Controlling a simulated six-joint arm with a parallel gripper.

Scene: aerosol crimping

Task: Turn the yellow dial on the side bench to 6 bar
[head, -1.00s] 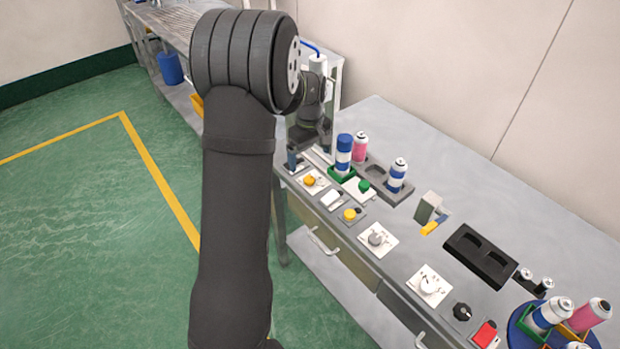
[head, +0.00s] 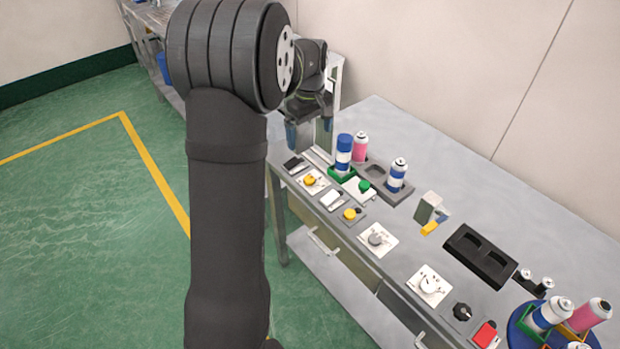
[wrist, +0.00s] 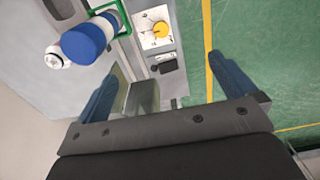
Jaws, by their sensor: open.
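The yellow dial (head: 310,181) sits on a white plate with marks around it, near the left end of the side bench (head: 500,190). It also shows in the wrist view (wrist: 161,30), beyond my fingertips at the top centre. Its pointer setting is too small to read. My gripper (head: 309,132) is above the bench's left end, with its two blue fingers spread, apart from the dial. In the wrist view my gripper (wrist: 165,65) is open, with nothing between its fingers.
A black switch (head: 295,163) lies beside the dial. A white rocker (head: 331,198) and a yellow button (head: 349,215) are on its other side. A blue-and-white can (head: 344,155) stands in a green holder close behind.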

